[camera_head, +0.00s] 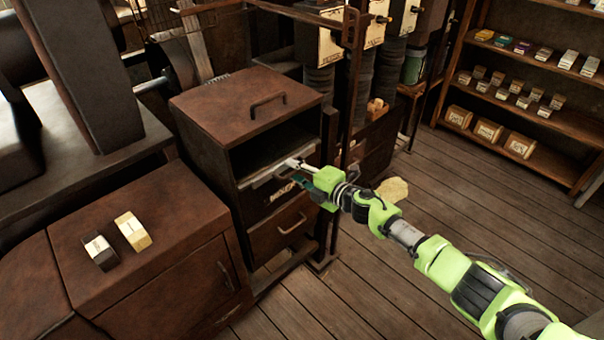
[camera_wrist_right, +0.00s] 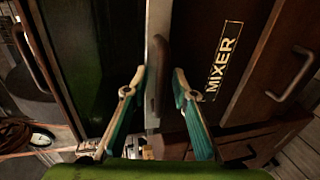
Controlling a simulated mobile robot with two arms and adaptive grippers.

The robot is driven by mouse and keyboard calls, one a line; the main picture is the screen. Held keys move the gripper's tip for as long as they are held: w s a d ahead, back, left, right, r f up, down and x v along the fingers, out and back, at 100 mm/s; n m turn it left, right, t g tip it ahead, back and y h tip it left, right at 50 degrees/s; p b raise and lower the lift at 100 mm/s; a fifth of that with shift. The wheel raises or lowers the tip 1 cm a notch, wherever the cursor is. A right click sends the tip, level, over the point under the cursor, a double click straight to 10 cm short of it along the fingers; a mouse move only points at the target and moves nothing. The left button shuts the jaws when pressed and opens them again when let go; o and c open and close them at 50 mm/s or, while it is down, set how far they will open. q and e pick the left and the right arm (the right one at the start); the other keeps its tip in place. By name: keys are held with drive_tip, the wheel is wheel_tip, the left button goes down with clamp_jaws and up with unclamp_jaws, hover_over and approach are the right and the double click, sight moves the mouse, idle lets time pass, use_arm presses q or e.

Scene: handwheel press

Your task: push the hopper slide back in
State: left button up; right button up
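A brown cabinet (camera_head: 215,105) has a dark open compartment (camera_head: 275,145) in its upper front. Below the opening is a front panel lettered MIXER (camera_head: 282,190), which also shows in the right wrist view (camera_wrist_right: 225,60). It appears to be the hopper slide; how far it stands out is hard to tell. My right gripper (camera_head: 296,172) is at its upper edge. In the right wrist view my right gripper (camera_wrist_right: 157,82) is open, with a dark upright handle (camera_wrist_right: 157,65) between its fingers and gaps visible on both sides. My left gripper is not in view.
A drawer with a handle (camera_head: 292,224) is below the panel. A low brown cabinet (camera_head: 150,230) with two small blocks stands at the left. Thin posts (camera_head: 330,190) stand close right of the cabinet. Open plank floor (camera_head: 480,215) lies at the right, before shelves (camera_head: 530,130).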

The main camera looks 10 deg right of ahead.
drive_tip(key=v, duration=1.2)
drive_tip(key=shift+f, duration=0.1)
drive_tip(key=s+d+f+m+h, duration=0.1)
drive_tip(key=d+f+m+h, duration=0.3)
drive_tip(key=f, duration=0.6)
drive_tip(key=s+d+f+m+h, duration=0.15)
drive_tip(key=d+f+m, duration=0.3)
drive_tip(key=f, duration=0.45)
drive_tip(key=s+d+f+m+g+h+b, duration=0.1)
drive_tip(key=s+d+f+m, duration=0.15)
drive_tip(key=s+f, duration=0.45)
drive_tip(key=s+d+f+m+g+h, duration=0.1)
drive_tip(key=s+f+m+g, duration=0.2)
drive_tip(key=f, duration=0.6)
drive_tip(key=s+d+f+m+g+h, duration=0.1)
drive_tip(key=s+f+m+g, duration=0.15)
drive_tip(key=s+f, duration=0.65)
drive_tip(key=s+d+f+m+g+h, duration=0.1)
drive_tip(key=s+f+m, duration=0.3)
drive_tip(key=s, duration=1)
drive_tip(key=s+a+f+m+g, duration=0.1)
drive_tip(key=s+f+g, duration=0.1)
drive_tip(key=s, duration=0.9)
drive_tip(key=s+a+f+m+g, duration=0.1)
drive_tip(key=s+f, duration=0.4)
drive_tip(key=s, duration=0.6)
drive_tip(key=shift+a+m+g+b, duration=0.35)
drive_tip(key=shift+a+b, duration=0.05)
drive_tip(key=shift+b, duration=0.05)
